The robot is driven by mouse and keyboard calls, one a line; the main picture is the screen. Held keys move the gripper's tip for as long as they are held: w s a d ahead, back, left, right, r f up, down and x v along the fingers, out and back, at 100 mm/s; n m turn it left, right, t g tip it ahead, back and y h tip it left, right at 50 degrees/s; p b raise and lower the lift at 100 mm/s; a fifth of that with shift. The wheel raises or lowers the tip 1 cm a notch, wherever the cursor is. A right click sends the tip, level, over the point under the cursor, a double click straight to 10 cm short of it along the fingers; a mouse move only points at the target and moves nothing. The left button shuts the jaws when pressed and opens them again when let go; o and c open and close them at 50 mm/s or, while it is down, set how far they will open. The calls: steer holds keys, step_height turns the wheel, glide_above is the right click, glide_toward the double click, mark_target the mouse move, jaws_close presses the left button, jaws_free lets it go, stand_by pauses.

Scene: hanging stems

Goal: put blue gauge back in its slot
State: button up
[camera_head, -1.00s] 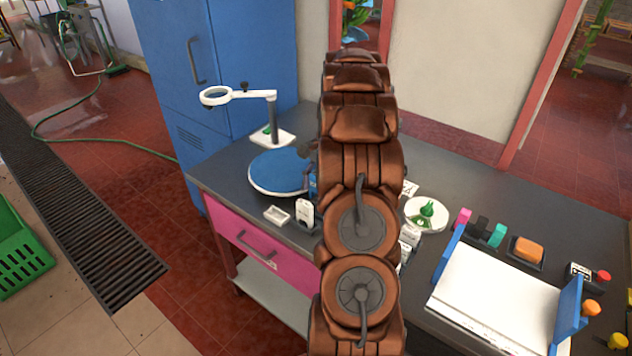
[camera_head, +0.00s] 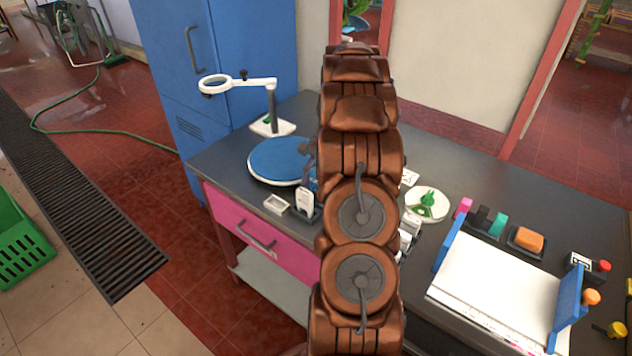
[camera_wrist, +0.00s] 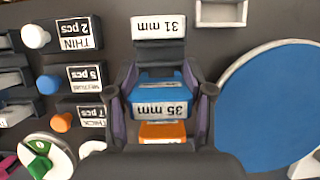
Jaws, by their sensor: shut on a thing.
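The blue gauge (camera_wrist: 158,98) with a white "35 mm" label is between the two fingers of my gripper (camera_wrist: 160,92) in the wrist view. My gripper is shut on it. An orange gauge (camera_wrist: 163,131) shows just below the blue one, partly covered by my gripper. A white "31 mm" label (camera_wrist: 159,27) sits above, with a dark block (camera_wrist: 160,53) between it and the blue gauge. I cannot tell whether the blue gauge is in a slot or above it.
A blue turntable (camera_head: 272,160) and a small white tray (camera_head: 276,203) lie left of my arm. A round plate (camera_head: 441,208) with a green item lies right of it. A magnifier (camera_head: 270,100) stands behind. Labelled blocks, such as "THIN" (camera_wrist: 75,34), line the wrist view's left.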

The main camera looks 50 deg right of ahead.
steer(key=shift+f+b, duration=0.65)
steer(key=shift+f, duration=0.9)
steer(key=o, duration=1.2)
steer(key=shift+r, duration=0.1)
steer(key=shift+c, duration=0.2)
steer(key=v, duration=1.2)
steer(key=shift+a, duration=0.1)
